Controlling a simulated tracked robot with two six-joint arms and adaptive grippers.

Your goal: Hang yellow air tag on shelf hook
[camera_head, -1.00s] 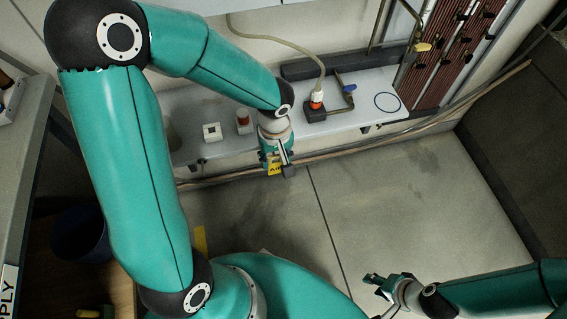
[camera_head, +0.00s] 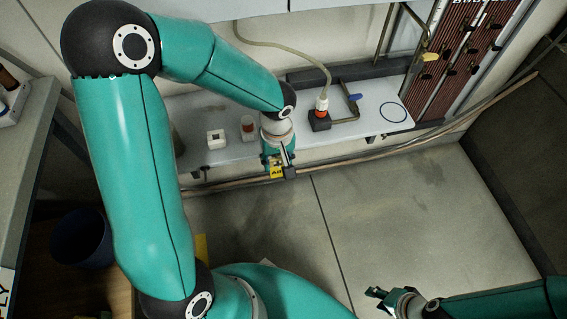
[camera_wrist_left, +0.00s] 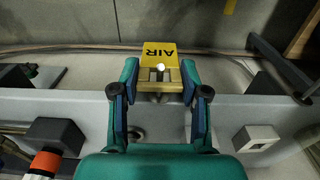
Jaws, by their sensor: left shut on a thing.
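The yellow tag with the word AIR (camera_head: 276,173) is held in my left gripper (camera_head: 278,163), in front of the shelf's front edge. In the left wrist view the tag (camera_wrist_left: 160,52) is clamped at its lower block between the two fingers of the left gripper (camera_wrist_left: 160,82), lettering upside down. The pale shelf (camera_head: 365,122) runs along the wall. Small dark fittings, perhaps hooks, show under its edge (camera_head: 386,137); I cannot tell whether the tag touches one. My right gripper (camera_head: 374,298) is empty at the bottom, far from the shelf; its finger opening is unclear.
On the shelf stand a white square-holed block (camera_head: 216,140), a red-topped piece (camera_head: 248,127) and a dark block with an orange hose connector (camera_head: 320,118). A blue-handled pipe (camera_head: 352,98) is beside it. A cable or pipe runs along the wall below.

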